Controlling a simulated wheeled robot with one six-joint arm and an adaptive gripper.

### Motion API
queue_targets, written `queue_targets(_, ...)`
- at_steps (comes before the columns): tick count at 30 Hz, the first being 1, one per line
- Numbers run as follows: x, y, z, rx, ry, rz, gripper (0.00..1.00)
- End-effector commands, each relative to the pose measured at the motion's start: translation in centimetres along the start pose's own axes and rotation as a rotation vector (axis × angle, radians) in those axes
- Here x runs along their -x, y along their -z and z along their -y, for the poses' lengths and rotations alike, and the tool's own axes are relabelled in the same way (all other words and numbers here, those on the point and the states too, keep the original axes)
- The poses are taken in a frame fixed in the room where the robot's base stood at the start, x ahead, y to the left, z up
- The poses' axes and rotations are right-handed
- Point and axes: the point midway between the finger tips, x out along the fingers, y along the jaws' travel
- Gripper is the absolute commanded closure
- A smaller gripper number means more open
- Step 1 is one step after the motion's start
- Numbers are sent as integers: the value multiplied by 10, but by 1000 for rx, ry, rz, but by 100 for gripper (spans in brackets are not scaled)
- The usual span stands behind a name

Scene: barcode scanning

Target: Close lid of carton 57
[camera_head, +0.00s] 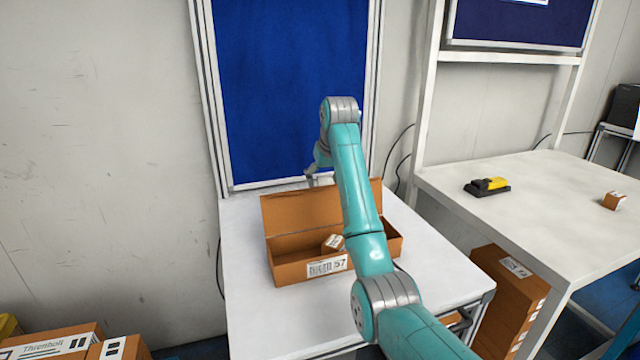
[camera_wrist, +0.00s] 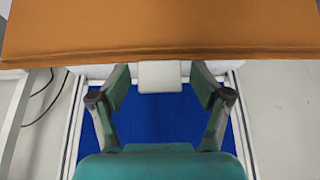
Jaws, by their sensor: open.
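Carton 57 (camera_head: 291,272) is an open brown box on the white table, with a barcode label reading 57 on its front. A small brown box with a white label (camera_head: 333,243) lies inside it. Its lid (camera_head: 297,212) stands up along the back edge. My gripper (camera_head: 313,172) is behind the top of the raised lid, partly hidden by my teal arm. The lid (camera_wrist: 160,28) spans the top of that view, just beyond the fingertips.
A blue board (camera_head: 285,90) stands behind the white table (camera_head: 245,315). A second table (camera_head: 540,215) at right holds a yellow and black scanner (camera_head: 488,186) and a small box (camera_head: 614,200). Cartons stack below it (camera_head: 510,300). More boxes lie at lower left (camera_head: 60,345).

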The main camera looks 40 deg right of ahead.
Motion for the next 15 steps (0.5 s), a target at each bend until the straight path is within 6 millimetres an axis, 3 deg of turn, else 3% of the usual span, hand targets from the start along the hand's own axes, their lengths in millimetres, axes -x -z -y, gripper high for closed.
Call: queue_targets(15,-2,-11,0,-1,0,9,29)
